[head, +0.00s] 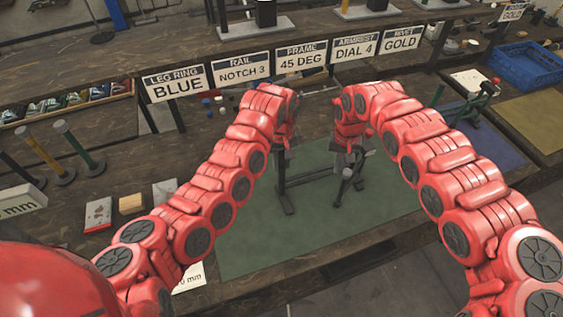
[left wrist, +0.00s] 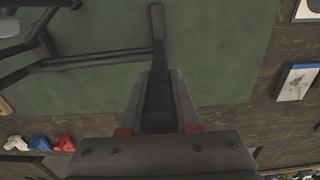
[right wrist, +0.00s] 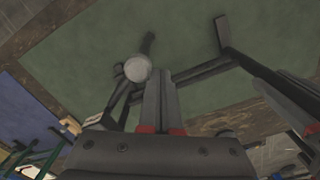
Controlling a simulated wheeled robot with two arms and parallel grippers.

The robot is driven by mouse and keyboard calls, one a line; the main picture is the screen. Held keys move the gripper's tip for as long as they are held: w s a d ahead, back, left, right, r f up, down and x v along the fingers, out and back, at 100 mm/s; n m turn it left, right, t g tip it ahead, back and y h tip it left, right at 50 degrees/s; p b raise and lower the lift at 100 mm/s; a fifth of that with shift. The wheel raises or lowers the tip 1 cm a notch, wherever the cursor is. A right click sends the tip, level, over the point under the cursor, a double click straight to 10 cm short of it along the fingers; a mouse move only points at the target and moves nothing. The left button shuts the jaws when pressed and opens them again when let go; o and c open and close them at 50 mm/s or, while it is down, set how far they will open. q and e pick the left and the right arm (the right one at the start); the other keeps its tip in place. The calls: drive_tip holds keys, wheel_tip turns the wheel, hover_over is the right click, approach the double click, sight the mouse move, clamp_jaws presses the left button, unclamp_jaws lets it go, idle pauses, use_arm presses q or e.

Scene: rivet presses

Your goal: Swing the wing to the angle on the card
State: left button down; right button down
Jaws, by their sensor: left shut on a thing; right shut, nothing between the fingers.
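The card reading FRAME 45 DEG (head: 302,59) stands on the rack edge. A dark metal frame (head: 312,177) stands on the green mat, with bars in different directions; I cannot tell which part is the wing. My left gripper (head: 284,142) is shut on a dark bar of the frame, which also shows in the left wrist view (left wrist: 157,45). My right gripper (head: 350,150) is shut and empty, close to the frame's other side. In the right wrist view, a pale round knob (right wrist: 138,68) shows beside its fingertips; I cannot tell whether they touch.
The green mat (head: 250,238) is bare around the frame. Other cards, such as LEG RING BLUE (head: 177,84) and RIVET GOLD (head: 401,39), stand in the row. A blue crate (head: 527,64) is at right. Posts (head: 80,147) and small boxes (head: 98,214) stand at left.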

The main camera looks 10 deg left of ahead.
drive_tip(key=shift+s+d, duration=0.2)
drive_tip(key=shift+d, duration=0.05)
idle(0.4)
drive_tip(key=shift+s+d, duration=0.4)
drive_tip(key=shift+d, duration=0.25)
drive_tip(key=shift+s+d, duration=0.25)
idle(0.4)
drive_tip(key=shift+a, duration=0.15)
drive_tip(key=shift+w+a, duration=0.2)
drive_tip(key=shift+a, duration=0.35)
drive_tip(key=shift+w+a, duration=0.2)
drive_tip(key=shift+a, duration=0.35)
